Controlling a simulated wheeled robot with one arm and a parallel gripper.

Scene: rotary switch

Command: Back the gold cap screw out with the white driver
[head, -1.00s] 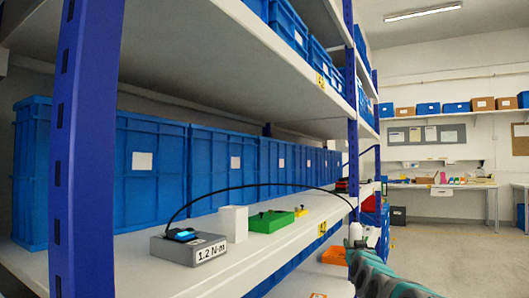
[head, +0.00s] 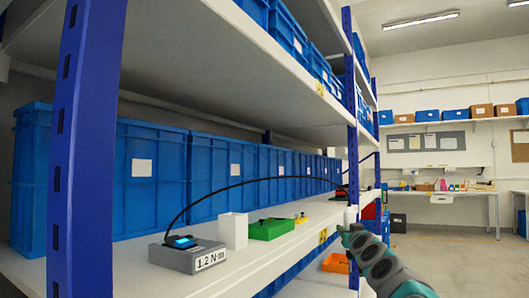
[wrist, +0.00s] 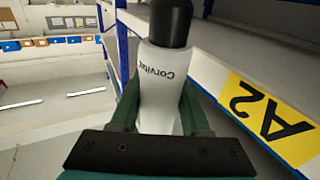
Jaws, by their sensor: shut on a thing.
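The white driver (wrist: 158,85), marked "Corvitar" with a black end, is held between the fingers of my gripper (wrist: 160,118) in the wrist view. In the head view the driver (head: 350,214) stands roughly upright at the tip of my gripper (head: 352,230), just right of the shelf's front edge. A green block (head: 271,229) with small dark parts sits on the shelf, left of the gripper. A small yellow piece (head: 300,218) is beyond it. I cannot make out the gold cap screw.
A white open-topped box (head: 233,231) stands between the grey box and the green block. Blue bins (head: 150,180) line the shelf's back. A blue upright (head: 353,120) rises close to the driver. An orange bin (head: 336,263) is below. Aisle floor (head: 450,255) is open at right.

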